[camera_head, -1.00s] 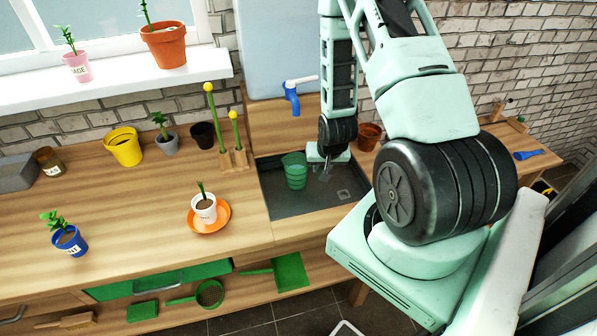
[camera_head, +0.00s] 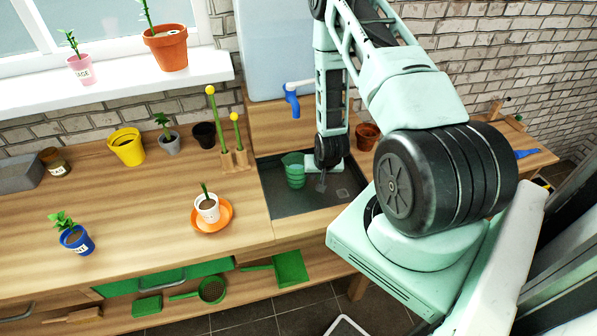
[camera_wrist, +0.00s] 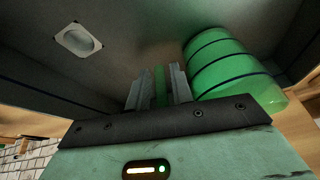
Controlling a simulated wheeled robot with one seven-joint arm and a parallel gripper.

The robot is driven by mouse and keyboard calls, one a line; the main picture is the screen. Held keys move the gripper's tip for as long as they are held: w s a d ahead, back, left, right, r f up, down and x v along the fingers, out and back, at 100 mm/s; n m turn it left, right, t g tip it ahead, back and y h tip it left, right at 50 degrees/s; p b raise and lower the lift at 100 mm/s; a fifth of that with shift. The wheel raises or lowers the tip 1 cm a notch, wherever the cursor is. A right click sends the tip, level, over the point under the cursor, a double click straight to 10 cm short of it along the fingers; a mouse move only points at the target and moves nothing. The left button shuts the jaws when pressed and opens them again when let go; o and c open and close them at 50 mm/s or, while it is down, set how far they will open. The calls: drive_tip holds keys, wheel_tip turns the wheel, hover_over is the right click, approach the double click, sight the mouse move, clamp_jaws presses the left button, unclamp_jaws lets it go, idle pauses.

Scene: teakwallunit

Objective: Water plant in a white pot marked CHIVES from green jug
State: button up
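The green jug (camera_head: 294,170) stands upright in the sink. In the wrist view, its ribbed side (camera_wrist: 222,62) is right of my fingers. My gripper (camera_head: 321,183) is low in the sink, right of the jug. In the wrist view, my fingers (camera_wrist: 159,88) are close together with a narrow green strip between them, which looks like the jug's handle. My gripper appears shut on it. A white pot (camera_head: 208,212) with soil and a small green shoot stands on an orange saucer (camera_head: 225,218) on the worktop, left of the sink. Its label is too small to read.
The dark sink (camera_head: 290,207) has a blue tap (camera_head: 291,103) behind it. A wooden stand with yellow-tipped sticks (camera_head: 234,159) is left of the sink. A blue pot (camera_head: 78,241), yellow pot (camera_head: 126,150) and brown pot (camera_head: 367,137) stand around. The worktop between pot and sink is clear.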

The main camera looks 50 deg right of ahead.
clamp_jaws()
drive_tip(key=shift+r, duration=0.2)
